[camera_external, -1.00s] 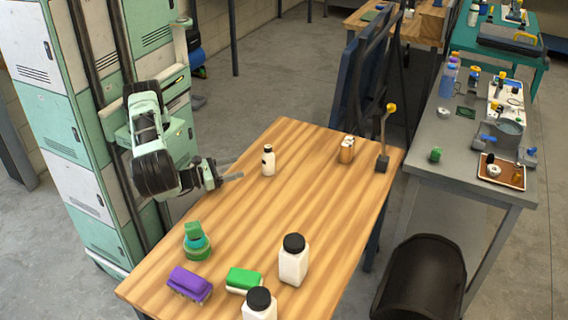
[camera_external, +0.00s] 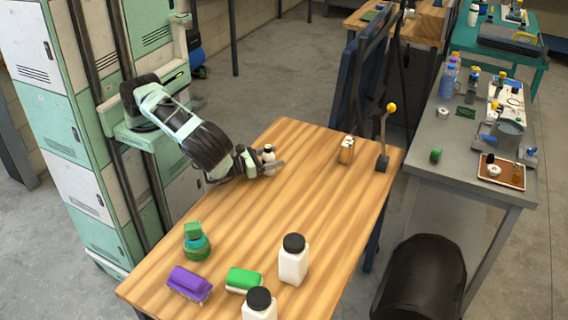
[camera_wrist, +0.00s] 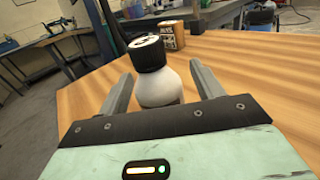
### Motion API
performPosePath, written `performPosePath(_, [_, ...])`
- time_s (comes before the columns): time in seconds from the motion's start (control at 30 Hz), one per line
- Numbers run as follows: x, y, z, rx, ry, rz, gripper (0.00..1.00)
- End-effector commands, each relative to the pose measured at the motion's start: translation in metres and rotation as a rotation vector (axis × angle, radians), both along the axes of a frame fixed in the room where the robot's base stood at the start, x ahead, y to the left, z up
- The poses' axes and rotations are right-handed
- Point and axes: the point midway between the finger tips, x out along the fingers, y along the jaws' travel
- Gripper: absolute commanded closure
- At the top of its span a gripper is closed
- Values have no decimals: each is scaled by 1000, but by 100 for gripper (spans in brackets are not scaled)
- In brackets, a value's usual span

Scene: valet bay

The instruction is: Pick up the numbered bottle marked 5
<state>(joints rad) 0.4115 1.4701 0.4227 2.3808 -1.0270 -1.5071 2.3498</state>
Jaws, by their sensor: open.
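A small white bottle with a black cap (camera_external: 268,153) stands upright on the wooden table (camera_external: 330,190), near its far left edge. In the wrist view its black cap (camera_wrist: 147,53) and rounded white body (camera_wrist: 160,84) stand between my two fingers. The cap top carries a white mark that I cannot read. My gripper (camera_external: 272,168) is open around the bottle, with a gap on each side. Two larger white bottles with black caps, one whole (camera_external: 293,262) and one cut by the frame edge (camera_external: 259,306), stand at the table's near end; no numbers are readable on them.
A purple brush (camera_external: 190,283), a green brush (camera_external: 244,280) and a green-teal object (camera_external: 196,241) lie on the near part of the table. A brown box-like item (camera_external: 346,150) and a yellow-knobbed lever (camera_external: 384,140) stand at the far right. The table's middle is clear.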

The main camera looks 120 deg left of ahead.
Motion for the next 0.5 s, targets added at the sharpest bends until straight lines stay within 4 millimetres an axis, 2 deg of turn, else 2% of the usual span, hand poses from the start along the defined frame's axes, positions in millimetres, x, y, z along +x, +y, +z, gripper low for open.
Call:
performPosePath(0.27, [3, 4, 0, 1, 1, 0, 34])
performPosePath(0.3, [3, 4, 0, 1, 1, 0, 39])
performPosePath(0.47, [3, 4, 0, 1, 1, 0, 84])
performPosePath(0.5, [3, 4, 0, 1, 1, 0, 86])
